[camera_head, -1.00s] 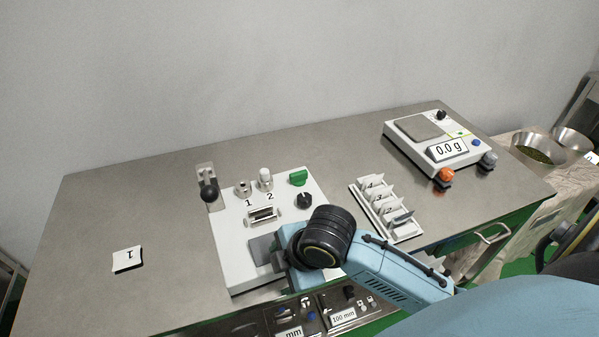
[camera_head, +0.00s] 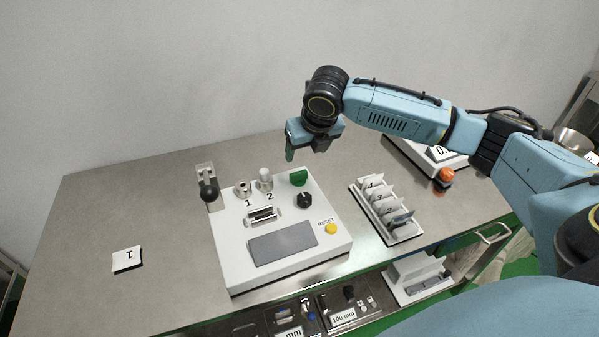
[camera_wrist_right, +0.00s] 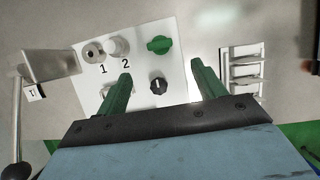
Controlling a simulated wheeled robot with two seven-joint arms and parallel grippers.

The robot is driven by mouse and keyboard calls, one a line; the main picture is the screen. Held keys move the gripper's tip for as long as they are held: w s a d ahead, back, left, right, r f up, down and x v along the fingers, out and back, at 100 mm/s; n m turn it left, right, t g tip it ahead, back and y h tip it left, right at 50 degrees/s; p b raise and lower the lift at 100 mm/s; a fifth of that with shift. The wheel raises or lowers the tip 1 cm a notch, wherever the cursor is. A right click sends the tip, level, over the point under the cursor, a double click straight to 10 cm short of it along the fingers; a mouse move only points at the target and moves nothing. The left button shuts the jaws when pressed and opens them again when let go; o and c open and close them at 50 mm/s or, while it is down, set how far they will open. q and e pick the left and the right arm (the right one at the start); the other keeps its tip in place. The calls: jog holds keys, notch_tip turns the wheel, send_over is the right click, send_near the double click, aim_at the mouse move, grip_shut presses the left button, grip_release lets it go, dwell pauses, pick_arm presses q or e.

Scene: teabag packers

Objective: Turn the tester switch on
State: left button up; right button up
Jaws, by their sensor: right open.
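The tester (camera_head: 235,262) is a white sloped box on the table, with a blank grey display (camera_head: 283,243). A green switch (camera_head: 298,178) sits at its back right; in the right wrist view the green switch (camera_wrist_right: 159,45) has its bar lying roughly crosswise. A black knob (camera_head: 304,200) with a white mark is just in front of it, also in the right wrist view (camera_wrist_right: 158,86). My right gripper (camera_head: 304,151) is open and empty above the tester's back edge, apart from the switch. Its green fingers (camera_wrist_right: 161,73) spread either side of the switch and knob in the wrist view.
A yellow reset button (camera_head: 331,229) and two numbered metal posts (camera_head: 265,181) are on the tester. A black-ball lever (camera_head: 209,191) stands at its left. A white rack (camera_head: 387,212) stands right. My arm partly hides the scale (camera_head: 398,151). The left tabletop is mostly clear.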

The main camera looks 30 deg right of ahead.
jog(key=b, duration=0.1)
send_over(299, 173)
jog(key=s, duration=0.2)
jog(key=f, duration=0.7)
jog(key=shift+s+a, duration=0.15)
jog(key=shift+a, duration=0.05)
jog(key=b+x, duration=0.1)
jog(key=x, duration=0.2)
jog(key=shift+f, duration=0.35)
jog(key=shift+w+f, duration=0.35)
jog(key=shift+f, duration=0.1)
pick_arm(q)
jog(key=a+f, duration=0.2)
jog(key=shift+a+f, duration=0.25)
jog(key=shift+a, duration=0.05)
jog(key=shift+d, duration=0.1)
